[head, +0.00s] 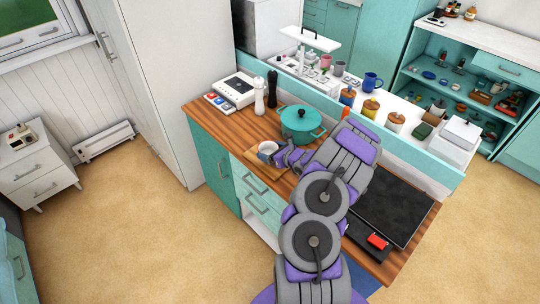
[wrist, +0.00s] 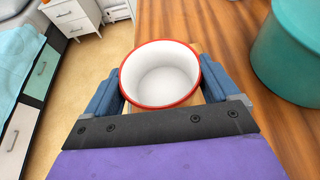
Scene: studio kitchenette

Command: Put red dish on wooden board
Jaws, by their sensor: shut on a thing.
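The red dish (wrist: 160,75) is a white bowl with a red rim. In the wrist view it sits upright between the two blue fingers of my gripper (wrist: 161,68), which is shut on it. In the head view the dish (head: 267,147) shows small, at the tip of my purple and grey gripper (head: 280,154). The wooden board (head: 252,157) lies on the counter's left part, below the dish. A strip of lighter wood also shows beside and under the dish in the wrist view. I cannot tell whether the dish touches the board.
A teal lidded pot (head: 301,121) stands close to the dish. Behind are a dark pepper mill (head: 272,90), a white mill (head: 259,96) and a white device (head: 232,90). A black cooktop (head: 395,208) fills the counter's right part. The counter's front edge is near the board.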

